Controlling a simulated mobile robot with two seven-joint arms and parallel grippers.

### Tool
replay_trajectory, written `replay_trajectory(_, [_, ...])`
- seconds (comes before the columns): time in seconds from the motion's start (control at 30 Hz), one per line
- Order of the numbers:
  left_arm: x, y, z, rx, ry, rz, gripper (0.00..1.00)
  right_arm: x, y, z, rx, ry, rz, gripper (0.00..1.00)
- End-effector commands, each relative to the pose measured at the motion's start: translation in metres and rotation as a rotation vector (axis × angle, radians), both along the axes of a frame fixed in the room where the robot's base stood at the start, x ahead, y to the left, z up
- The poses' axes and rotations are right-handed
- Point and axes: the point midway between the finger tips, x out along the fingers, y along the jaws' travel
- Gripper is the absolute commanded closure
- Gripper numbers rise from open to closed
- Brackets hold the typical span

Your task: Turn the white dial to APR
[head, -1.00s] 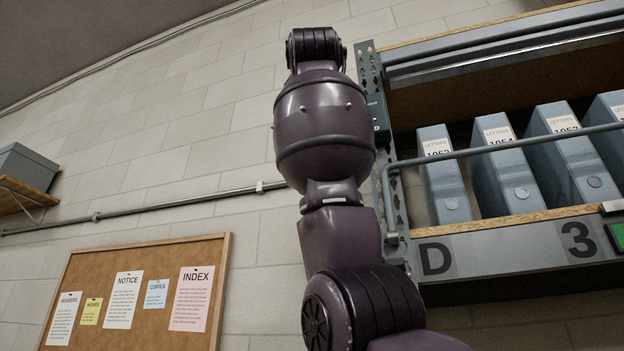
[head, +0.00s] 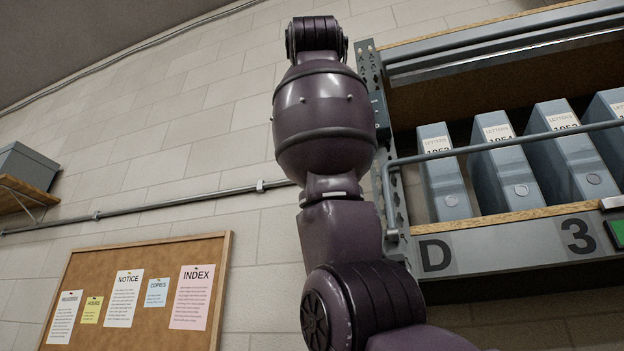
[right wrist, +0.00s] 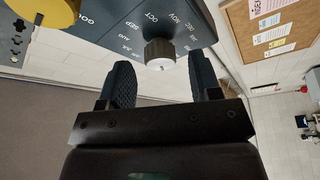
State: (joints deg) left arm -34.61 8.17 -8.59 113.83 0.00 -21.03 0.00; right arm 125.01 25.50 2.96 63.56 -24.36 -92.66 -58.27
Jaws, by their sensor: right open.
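The white dial (right wrist: 160,52) shows in the right wrist view on a dark panel (right wrist: 105,20) with month words around it. SEP, OCT, NOV and DEC can be made out; APR cannot, and I cannot tell where the dial points. My right gripper (right wrist: 163,78) is open, with one dark finger on each side of the dial's end. I cannot tell whether either finger touches it. In the head view one of my arms rises in front of the shelving and neither gripper shows. My left gripper is not in view.
A yellow round part (right wrist: 50,10) sits near the panel in the right wrist view. The head view shows a shelf rack (head: 500,245) with grey letter boxes (head: 505,170), a cork notice board (head: 195,335) and a wall pipe (head: 180,203).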

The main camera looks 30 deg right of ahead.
Motion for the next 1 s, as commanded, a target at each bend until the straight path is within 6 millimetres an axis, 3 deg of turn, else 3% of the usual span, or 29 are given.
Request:
replay_trajectory(0.3, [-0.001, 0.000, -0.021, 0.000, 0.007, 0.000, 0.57, -0.050, 0.028, -0.013, -0.002, -0.003, 0.002, 0.42])
replay_trajectory(0.5, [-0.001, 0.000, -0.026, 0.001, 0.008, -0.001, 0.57, -0.072, 0.039, -0.016, -0.001, -0.002, 0.001, 0.42])
replay_trajectory(1.0, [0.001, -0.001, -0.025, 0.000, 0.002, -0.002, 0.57, -0.080, 0.044, -0.017, -0.001, -0.001, 0.000, 0.42])
